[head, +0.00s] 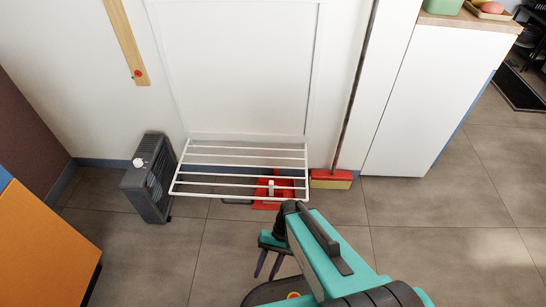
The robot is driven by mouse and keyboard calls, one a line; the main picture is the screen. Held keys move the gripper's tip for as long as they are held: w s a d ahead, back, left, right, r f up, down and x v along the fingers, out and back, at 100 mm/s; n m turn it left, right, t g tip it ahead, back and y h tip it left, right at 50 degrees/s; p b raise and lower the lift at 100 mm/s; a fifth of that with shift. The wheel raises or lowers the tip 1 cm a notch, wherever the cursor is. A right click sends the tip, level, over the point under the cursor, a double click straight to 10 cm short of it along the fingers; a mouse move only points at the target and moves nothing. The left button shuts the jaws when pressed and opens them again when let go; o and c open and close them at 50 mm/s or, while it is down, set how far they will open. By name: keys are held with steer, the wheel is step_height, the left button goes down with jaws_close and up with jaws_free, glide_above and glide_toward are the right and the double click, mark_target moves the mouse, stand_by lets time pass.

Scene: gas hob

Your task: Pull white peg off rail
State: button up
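A white wire drying rack (205,174) with several rails juts out from the white wall, low above the floor. A small white peg (271,188) stands out against the red behind it and seems to sit on one of the front rails, right of the rack's middle. My gripper (268,270) is in front of the rack, below the peg in the picture and apart from it. Its two dark fingers are spread with nothing between them. My teal arm reaches in from the lower right and covers part of the floor.
A red dustpan (295,188) lies under the rack. A broom with a red and yellow head (331,179) leans beside it, near a white cabinet (425,100). A dark heater (148,180) stands left of the rack. Tiled floor in front is mostly clear.

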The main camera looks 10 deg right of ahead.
steer(key=s+d+r+n+h+p, duration=0.1)
steer(key=d+r+h+p, duration=0.1)
steer(key=r+p, duration=0.9)
steer(key=s+d+r+h+p, duration=0.1)
steer(key=d+r+p, duration=0.4)
steer(key=r+p, duration=0.7)
steer(key=s+d+r+n+h+p, duration=0.1)
steer(key=d+r+p, duration=0.3)
steer(key=r+p, duration=0.8)
steer(key=shift+d+n+t+h+p, duration=0.35)
steer(key=shift+h+p, duration=0.55)
steer(key=shift+p, duration=2.3)
steer(key=shift+w+a+f, duration=0.1)
steer(key=shift+c, duration=0.3)
steer(key=shift+a, duration=0.1)
